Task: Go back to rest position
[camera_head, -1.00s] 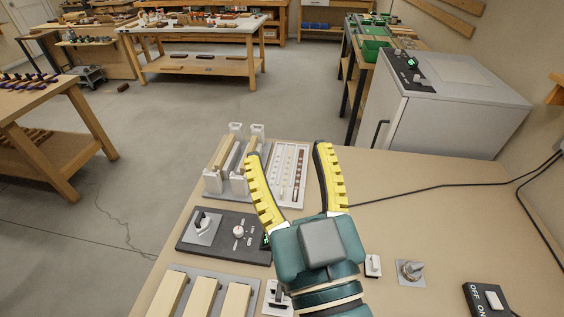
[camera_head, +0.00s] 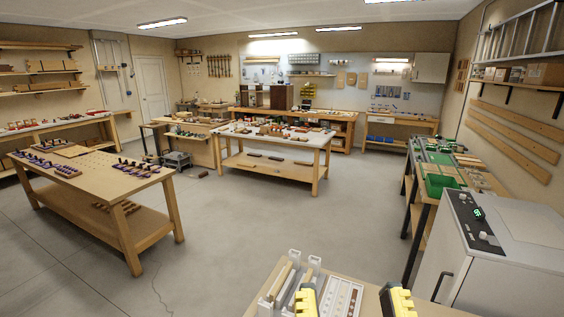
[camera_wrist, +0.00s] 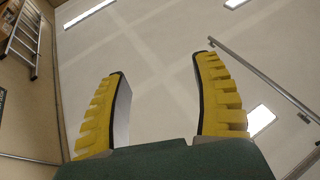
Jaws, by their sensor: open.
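My gripper (camera_wrist: 160,92) is open and empty in the wrist view. In the head view only the yellow fingertips of my gripper (camera_head: 350,300) show at the bottom edge, over the bench (camera_head: 262,272). The rest of the gripper and my arm are below the picture.
A white rack with wooden bars (camera_head: 290,285) and a white slotted tray (camera_head: 343,297) are on the bench near the fingers. A grey cabinet machine (camera_head: 500,255) stands at the right. A table (camera_head: 125,215) is at the left, with open floor between.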

